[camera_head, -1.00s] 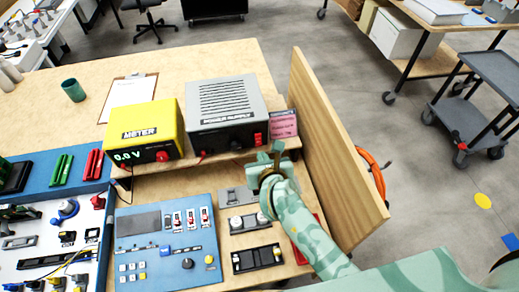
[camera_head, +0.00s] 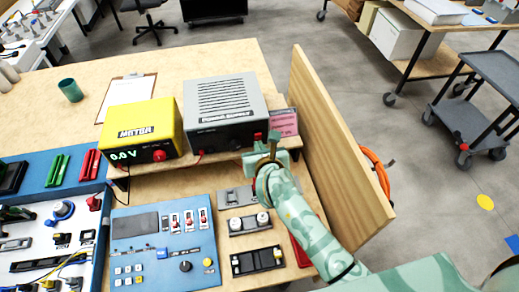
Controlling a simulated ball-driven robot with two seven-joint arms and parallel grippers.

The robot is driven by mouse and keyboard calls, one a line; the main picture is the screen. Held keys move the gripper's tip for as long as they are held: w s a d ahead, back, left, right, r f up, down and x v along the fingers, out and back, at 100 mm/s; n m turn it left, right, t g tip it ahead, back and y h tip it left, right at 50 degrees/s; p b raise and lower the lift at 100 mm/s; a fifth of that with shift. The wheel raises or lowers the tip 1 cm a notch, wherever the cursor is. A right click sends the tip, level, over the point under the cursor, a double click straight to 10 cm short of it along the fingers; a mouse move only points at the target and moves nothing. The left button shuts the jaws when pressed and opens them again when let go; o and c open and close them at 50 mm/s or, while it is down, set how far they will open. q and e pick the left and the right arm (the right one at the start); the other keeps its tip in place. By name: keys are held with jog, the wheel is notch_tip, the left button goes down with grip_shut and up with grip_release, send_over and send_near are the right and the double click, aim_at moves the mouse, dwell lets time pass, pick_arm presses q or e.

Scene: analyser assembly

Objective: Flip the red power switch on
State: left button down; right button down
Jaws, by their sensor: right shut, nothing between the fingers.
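The grey power supply (camera_head: 220,108) stands on the raised wooden shelf, right of the yellow meter (camera_head: 143,128). Its red power switch (camera_head: 258,137) is at the lower right of its front face. Only part of the switch shows, and I cannot tell its position. My right gripper (camera_head: 272,143) is shut and empty, in front of the supply's right front corner. Its fingertips are close beside the switch; I cannot tell whether they touch it. My left gripper is out of view.
A pink label card (camera_head: 284,122) stands right of the supply. A tall wooden side panel (camera_head: 335,145) borders my right arm. The blue control panel (camera_head: 163,240) lies below the shelf. A clipboard (camera_head: 128,90) and a green cup (camera_head: 70,90) are at the back left.

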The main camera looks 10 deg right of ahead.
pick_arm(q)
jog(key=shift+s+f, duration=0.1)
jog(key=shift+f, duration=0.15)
pick_arm(e)
jog(key=shift+w, duration=0.1)
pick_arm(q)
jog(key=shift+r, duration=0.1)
pick_arm(e)
jog(key=shift+r, duration=0.1)
